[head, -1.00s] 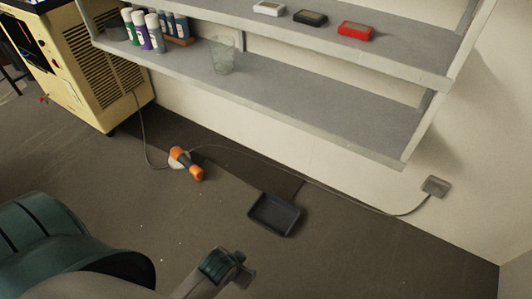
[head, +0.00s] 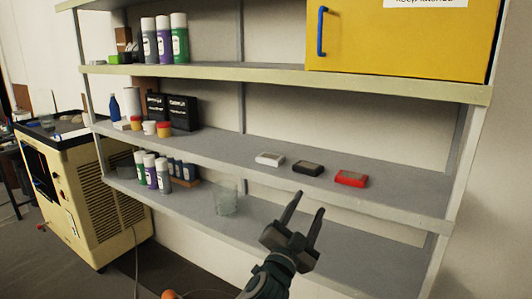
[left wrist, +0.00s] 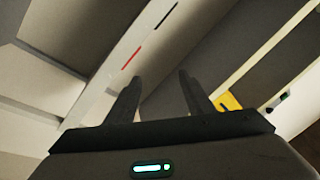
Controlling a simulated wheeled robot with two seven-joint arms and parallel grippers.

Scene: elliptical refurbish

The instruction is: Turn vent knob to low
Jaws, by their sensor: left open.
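No vent knob can be made out for certain. A cream machine (head: 95,205) with a slatted side vent and dark top stands on the floor at the left in the head view. Small dark round parts show on its front face, too small to read. My left gripper (head: 308,200) is raised in front of the lower shelves, to the right of the machine and well apart from it. Its two fingers are spread with nothing between them. The left wrist view also shows the open fingers (left wrist: 160,95), with tilted shelves beyond. My right gripper is not seen.
A grey shelf unit (head: 240,149) fills the middle and right. It holds spray cans (head: 164,38), a clear glass (head: 226,197), a red box (head: 351,178), a black box (head: 307,168) and a white box (head: 269,159). A yellow cabinet (head: 420,38) is at top right.

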